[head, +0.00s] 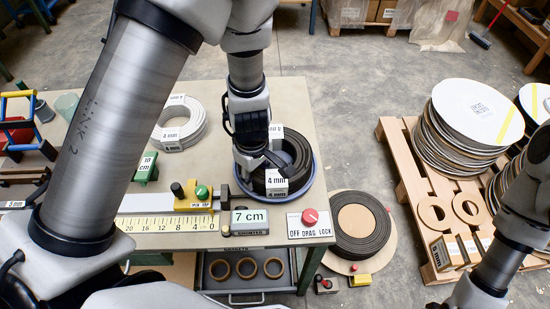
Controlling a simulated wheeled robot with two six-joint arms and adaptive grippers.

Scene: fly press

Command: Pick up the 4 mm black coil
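The black coil (298,153) with white 4 mm labels lies in a round blue-rimmed dish (304,190) at the table's right end. My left gripper (262,163) points down at the coil's left part, its dark fingers overlapping the coil in the picture. I cannot tell whether the fingers touch the coil or are closed on it. The coil appears to rest in the dish. Only part of my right arm shows at the lower right; its gripper is out of the picture.
A white coil (182,126) marked 4 mm lies left on the table. A ruler (165,222), a 7 cm display (249,217) and a drag lock knob (310,216) line the front edge. A pallet (405,172) with discs stands right.

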